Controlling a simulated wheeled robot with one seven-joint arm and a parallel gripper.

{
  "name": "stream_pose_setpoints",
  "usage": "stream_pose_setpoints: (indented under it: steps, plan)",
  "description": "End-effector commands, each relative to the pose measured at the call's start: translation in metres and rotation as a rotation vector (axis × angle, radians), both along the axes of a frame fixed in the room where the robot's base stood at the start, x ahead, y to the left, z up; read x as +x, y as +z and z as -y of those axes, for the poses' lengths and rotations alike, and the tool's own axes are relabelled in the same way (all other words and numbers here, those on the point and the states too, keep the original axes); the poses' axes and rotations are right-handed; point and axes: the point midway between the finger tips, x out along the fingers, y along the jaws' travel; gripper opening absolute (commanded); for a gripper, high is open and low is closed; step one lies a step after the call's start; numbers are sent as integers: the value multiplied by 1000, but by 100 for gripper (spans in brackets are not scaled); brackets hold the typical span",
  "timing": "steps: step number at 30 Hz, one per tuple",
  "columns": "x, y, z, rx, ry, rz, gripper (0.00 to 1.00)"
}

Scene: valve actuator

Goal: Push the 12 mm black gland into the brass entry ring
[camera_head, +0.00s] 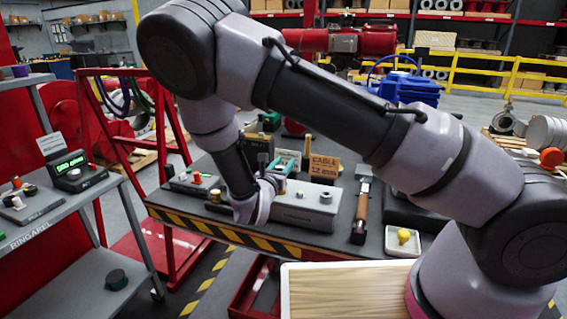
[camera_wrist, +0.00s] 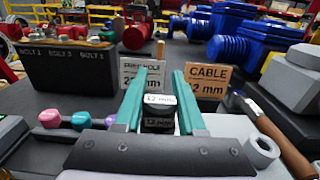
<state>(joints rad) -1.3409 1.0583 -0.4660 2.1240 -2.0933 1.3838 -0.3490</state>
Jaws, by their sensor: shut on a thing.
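My gripper (camera_wrist: 161,78) has two teal fingers and is shut on the black gland (camera_wrist: 158,114), whose pale top label reads 12 mm. In the head view my gripper (camera_head: 286,163) is over the grey housing (camera_head: 312,211) on the bench, and my arm covers part of that area. The gland cannot be made out in the head view. In the wrist view the grey housing (camera_wrist: 230,125) lies under and beside the fingers.
A card reading CABLE 12 mm (camera_head: 324,167) stands behind the housing. A wooden-handled tool (camera_head: 360,213) lies to its right, and a white tray with a yellow piece (camera_head: 404,237) is farther right. A dark box with bolt labels (camera_wrist: 70,70) stands at the left in the wrist view.

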Motion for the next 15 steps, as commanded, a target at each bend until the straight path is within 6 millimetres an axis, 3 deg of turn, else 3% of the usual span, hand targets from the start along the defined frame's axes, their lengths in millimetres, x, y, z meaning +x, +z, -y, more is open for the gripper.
stream_pose_setpoints:
  steps: [15]
  plan:
    - [0, -13, 0, 0, 0, 0, 0]
